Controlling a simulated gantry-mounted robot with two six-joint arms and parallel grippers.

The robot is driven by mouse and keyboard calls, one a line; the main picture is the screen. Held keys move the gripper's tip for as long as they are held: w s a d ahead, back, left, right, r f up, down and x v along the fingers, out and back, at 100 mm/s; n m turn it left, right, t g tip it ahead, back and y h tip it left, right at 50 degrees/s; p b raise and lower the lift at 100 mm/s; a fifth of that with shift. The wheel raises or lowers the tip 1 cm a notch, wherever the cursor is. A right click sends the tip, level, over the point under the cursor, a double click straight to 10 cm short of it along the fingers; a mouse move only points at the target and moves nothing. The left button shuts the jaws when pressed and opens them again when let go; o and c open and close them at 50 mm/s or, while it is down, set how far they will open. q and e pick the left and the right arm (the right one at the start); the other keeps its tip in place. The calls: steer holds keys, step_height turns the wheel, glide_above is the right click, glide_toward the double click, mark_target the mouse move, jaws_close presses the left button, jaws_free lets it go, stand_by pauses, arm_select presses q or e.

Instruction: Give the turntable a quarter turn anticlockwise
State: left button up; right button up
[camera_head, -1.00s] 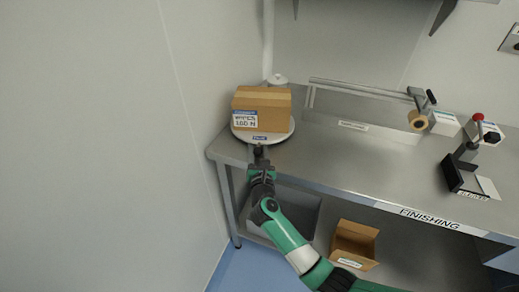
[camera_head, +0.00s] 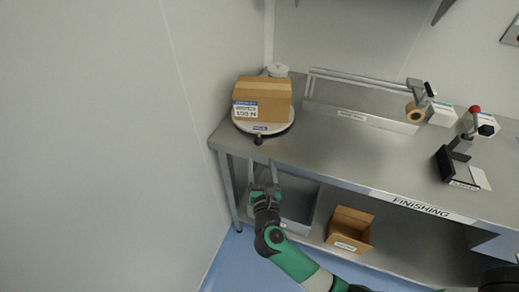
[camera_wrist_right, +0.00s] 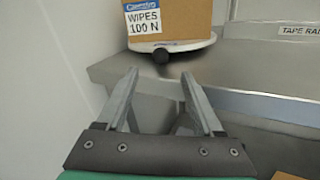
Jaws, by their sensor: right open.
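The white round turntable (camera_head: 278,127) sits at the left end of the steel bench, with a cardboard wipes box (camera_head: 270,96) standing on it. A small dark knob (camera_head: 258,140) sticks out at its front edge, and the knob also shows in the right wrist view (camera_wrist_right: 161,57). My right gripper (camera_head: 262,162) is open and empty, below and in front of the knob and apart from it. In the right wrist view its two fingers (camera_wrist_right: 157,88) point towards the bench edge under the knob. My left gripper is not in view.
The wall stands close on the left. A white round-topped object (camera_head: 278,70) is behind the box. A tape rail (camera_head: 360,120), a tape roll (camera_head: 416,115) and a red-knobbed device (camera_head: 474,110) are further right. The bench middle (camera_head: 345,150) is clear. An open carton (camera_head: 350,228) sits below.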

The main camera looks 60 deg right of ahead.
steer(key=shift+s+a, duration=0.3)
